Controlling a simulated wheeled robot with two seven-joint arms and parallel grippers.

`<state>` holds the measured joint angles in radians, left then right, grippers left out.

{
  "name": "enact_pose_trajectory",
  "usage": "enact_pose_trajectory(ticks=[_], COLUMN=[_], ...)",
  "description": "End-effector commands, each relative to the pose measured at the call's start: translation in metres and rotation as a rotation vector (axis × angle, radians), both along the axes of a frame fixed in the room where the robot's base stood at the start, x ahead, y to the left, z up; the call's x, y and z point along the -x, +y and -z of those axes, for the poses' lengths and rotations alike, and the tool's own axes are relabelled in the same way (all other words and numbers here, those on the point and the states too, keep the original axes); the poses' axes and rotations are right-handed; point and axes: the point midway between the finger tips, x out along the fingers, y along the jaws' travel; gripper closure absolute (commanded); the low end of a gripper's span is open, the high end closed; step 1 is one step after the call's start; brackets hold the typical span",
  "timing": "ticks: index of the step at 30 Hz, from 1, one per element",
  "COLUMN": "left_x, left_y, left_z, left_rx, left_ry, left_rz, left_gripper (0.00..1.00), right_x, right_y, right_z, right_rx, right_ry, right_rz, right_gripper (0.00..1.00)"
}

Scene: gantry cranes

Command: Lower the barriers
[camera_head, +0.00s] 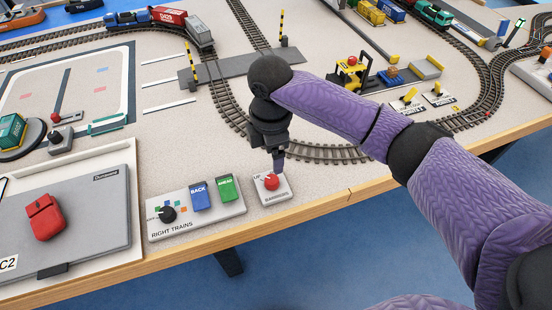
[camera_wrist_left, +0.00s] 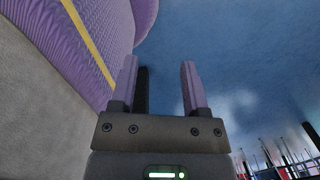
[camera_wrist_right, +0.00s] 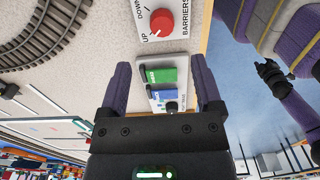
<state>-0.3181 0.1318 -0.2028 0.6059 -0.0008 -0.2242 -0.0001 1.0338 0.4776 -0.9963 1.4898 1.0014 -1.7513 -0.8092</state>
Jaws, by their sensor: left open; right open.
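The barrier control is a small white box (camera_head: 275,193) labelled BARRIERS, with a red knob (camera_head: 271,181) on top, at the table's front edge. Two yellow-and-black barriers (camera_head: 191,66) (camera_head: 281,28) stand upright at the level crossing. My left gripper (camera_wrist_left: 158,63) is open and empty, outside the head view.
The RIGHT TRAINS panel (camera_head: 195,210) with a black knob, blue BACK and green AHEAD switches is left of the barrier box. Curved track (camera_head: 330,153) runs behind my right gripper. Yellow levers (camera_head: 410,95) stand to the right.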

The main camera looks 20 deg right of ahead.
Motion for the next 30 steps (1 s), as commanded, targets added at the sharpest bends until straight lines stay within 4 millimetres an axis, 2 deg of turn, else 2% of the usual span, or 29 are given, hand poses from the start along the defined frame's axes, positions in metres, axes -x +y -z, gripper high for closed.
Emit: enact_pose_trajectory(ticks=[1, 3, 9, 13, 21, 30], left_x=[0.004, 0.010, 0.018, 0.017, 0.013, 0.011], left_y=[0.002, 0.006, 0.015, 0.016, 0.016, 0.012], left_z=[0.010, 0.018, 0.036, 0.040, 0.039, 0.040], left_rx=[-0.004, -0.010, -0.027, -0.031, -0.031, -0.025], left_ry=[0.010, 0.024, 0.047, 0.051, 0.047, 0.043], left_rz=[0.001, 0.001, -0.003, -0.004, -0.004, -0.004], left_gripper=[0.41, 0.41, 0.41, 0.41, 0.41, 0.41], right_x=[0.001, 0.001, 0.001, 0.000, 0.000, 0.000], right_y=[0.000, 0.000, 0.000, 0.000, 0.000, 0.000], right_z=[0.018, 0.037, 0.079, 0.089, 0.088, 0.088], right_rx=[0.000, -0.001, -0.001, -0.001, -0.001, -0.001], right_ry=[0.007, 0.007, 0.005, 0.002, 0.000, 0.000], right_rz=[0.001, 0.002, 0.002, 0.003, 0.003, 0.004], right_gripper=[0.17, 0.17, 0.17, 0.17, 0.19, 0.82])
